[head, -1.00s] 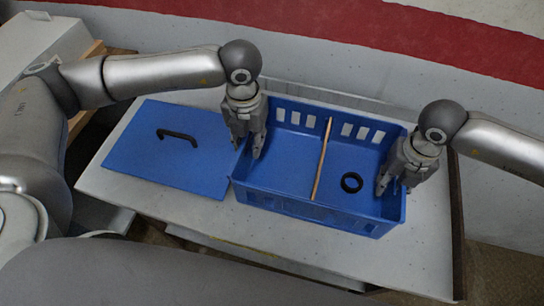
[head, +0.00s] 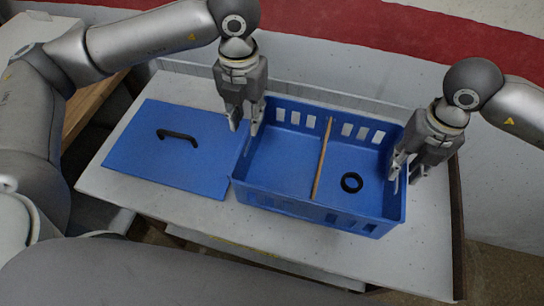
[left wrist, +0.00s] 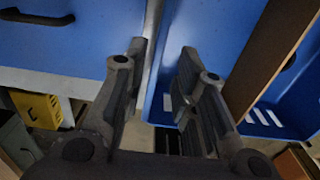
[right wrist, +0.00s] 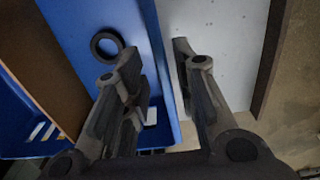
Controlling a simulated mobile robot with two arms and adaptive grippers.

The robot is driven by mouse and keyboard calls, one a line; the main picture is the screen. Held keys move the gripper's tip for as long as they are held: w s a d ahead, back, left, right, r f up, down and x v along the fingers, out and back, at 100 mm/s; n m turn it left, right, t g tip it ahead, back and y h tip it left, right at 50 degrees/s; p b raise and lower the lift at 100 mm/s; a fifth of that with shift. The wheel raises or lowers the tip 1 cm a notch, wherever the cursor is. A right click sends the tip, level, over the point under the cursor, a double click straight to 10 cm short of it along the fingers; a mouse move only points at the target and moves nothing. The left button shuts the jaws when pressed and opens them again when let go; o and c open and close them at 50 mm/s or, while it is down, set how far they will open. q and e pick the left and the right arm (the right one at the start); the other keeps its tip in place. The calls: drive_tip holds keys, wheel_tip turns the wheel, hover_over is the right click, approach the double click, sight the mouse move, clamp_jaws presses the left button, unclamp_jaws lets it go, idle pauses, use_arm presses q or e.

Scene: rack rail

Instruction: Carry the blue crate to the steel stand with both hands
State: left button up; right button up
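The blue crate (head: 285,207) sits upright on the pale table, with a thin brown divider (head: 321,160) and a black ring (head: 352,182) inside. My left gripper (head: 243,129) is open at the crate's left wall. In the left wrist view its fingers (left wrist: 157,75) are on either side of that wall's edge. My right gripper (head: 405,177) is open at the crate's right wall. In the right wrist view its fingers (right wrist: 158,65) lie on either side of that wall, one over the inside. I cannot make out contact with the crate. I cannot identify the steel stand.
A flat blue panel (head: 170,160) with a black handle (head: 177,135) lies left of the crate, close to its left wall. The pale table (head: 420,240) has bare room at front and right. A pale wall with a red band (head: 350,35) stands behind.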

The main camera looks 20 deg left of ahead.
drive_tip(key=shift+r, duration=2)
